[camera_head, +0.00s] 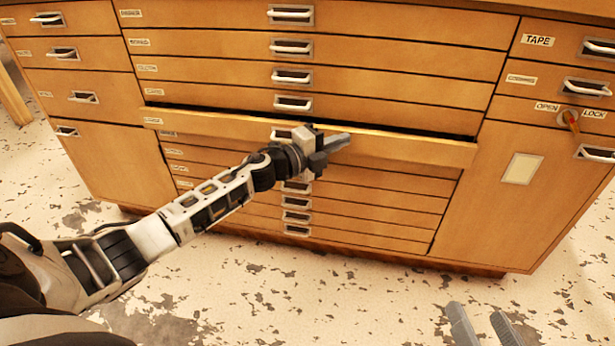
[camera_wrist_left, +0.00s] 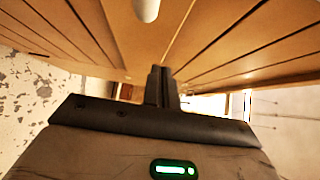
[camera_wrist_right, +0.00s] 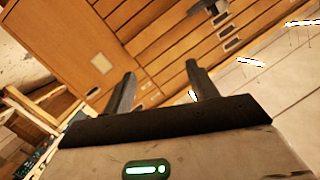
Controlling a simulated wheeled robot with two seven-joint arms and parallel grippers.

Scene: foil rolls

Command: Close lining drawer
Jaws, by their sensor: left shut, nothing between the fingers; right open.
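The lining drawer (camera_head: 410,147) is a wide wooden drawer front in the middle of the cabinet. It stands slightly pulled out, with a dark gap along its top edge. My right gripper (camera_head: 484,325) is open and empty, low at the right, apart from the cabinet. Its spread fingers (camera_wrist_right: 160,88) also show in the right wrist view.
Closed drawers with metal handles (camera_head: 292,76) fill the cabinet above and below. The speckled floor (camera_head: 330,290) in front is clear.

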